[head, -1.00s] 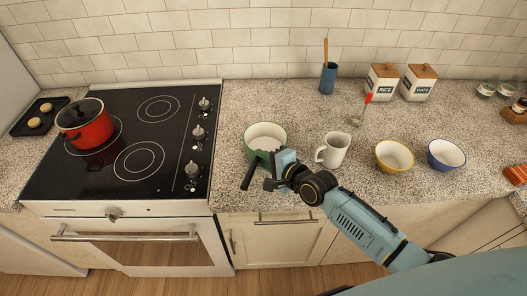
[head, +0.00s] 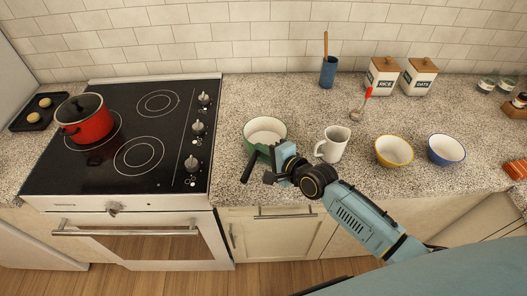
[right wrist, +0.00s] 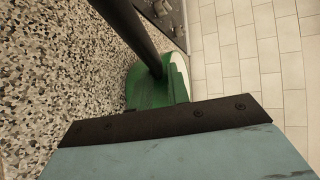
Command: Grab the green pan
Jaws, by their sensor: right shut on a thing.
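The green pan (head: 278,137) sits on the granite counter just right of the stove, its pale inside facing up. Its dark handle (head: 249,167) points toward the counter's front edge. My right gripper (head: 270,167) is at the front of the pan, shut on it near the handle; the exact contact is partly hidden by the jaw. In the right wrist view the green pan (right wrist: 147,88) and its dark handle (right wrist: 135,32) show just beyond my gripper's jaw plate (right wrist: 180,119). My left gripper is not in view.
A white pitcher (head: 333,145) stands close to the right of my gripper. A yellow bowl (head: 394,151) and a blue bowl (head: 446,150) are farther right. The stove (head: 70,172) with a red pot (head: 88,122) is at left. The counter behind the pan is clear.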

